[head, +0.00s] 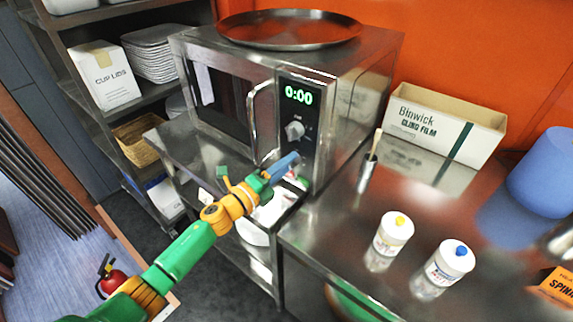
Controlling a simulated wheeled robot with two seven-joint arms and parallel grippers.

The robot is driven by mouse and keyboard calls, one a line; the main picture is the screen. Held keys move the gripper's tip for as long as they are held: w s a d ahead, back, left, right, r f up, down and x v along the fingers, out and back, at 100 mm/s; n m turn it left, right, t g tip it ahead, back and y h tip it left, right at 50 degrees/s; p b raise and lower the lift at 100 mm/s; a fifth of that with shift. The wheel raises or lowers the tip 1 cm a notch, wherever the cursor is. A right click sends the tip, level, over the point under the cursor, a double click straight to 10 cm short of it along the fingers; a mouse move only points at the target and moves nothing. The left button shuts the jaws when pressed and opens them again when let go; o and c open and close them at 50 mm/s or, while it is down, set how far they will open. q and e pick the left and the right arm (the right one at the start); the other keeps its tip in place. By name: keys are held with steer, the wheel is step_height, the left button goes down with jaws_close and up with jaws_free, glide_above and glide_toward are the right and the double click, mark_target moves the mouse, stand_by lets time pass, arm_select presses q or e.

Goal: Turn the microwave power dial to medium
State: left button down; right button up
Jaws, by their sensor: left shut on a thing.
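A steel microwave (345,95) stands on the counter with its door shut. Its control panel (310,111) shows a green 0:00 display and a grey upper dial (295,130) with small marks that I cannot read. My left gripper (290,163) reaches the panel's lower part, below the upper dial. It is shut on what looks like the lower, power dial, which the gripper hides. I cannot tell that dial's setting. My right gripper is not in view.
The door handle (251,120) stands out left of the panel. A round tray (290,28) lies on top of the microwave. To the right are a utensil holder (366,175), a cling film box (445,125) and two white jars (392,235). A shelf rack (150,95) stands left.

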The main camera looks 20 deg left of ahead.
arm_select(q)
steer(key=shift+d+f+n+t, duration=0.1)
steer(key=shift+n+t, duration=0.1)
steer(key=shift+n, duration=1.8)
steer(key=shift+f+n+t, duration=0.1)
steer(key=shift+n+t, duration=0.1)
steer(key=shift+n, duration=1.8)
steer(key=c, duration=0.5)
jaws_free()
steer(key=v, duration=0.7)
steer(key=shift+s, duration=0.1)
steer(key=shift+d, duration=0.1)
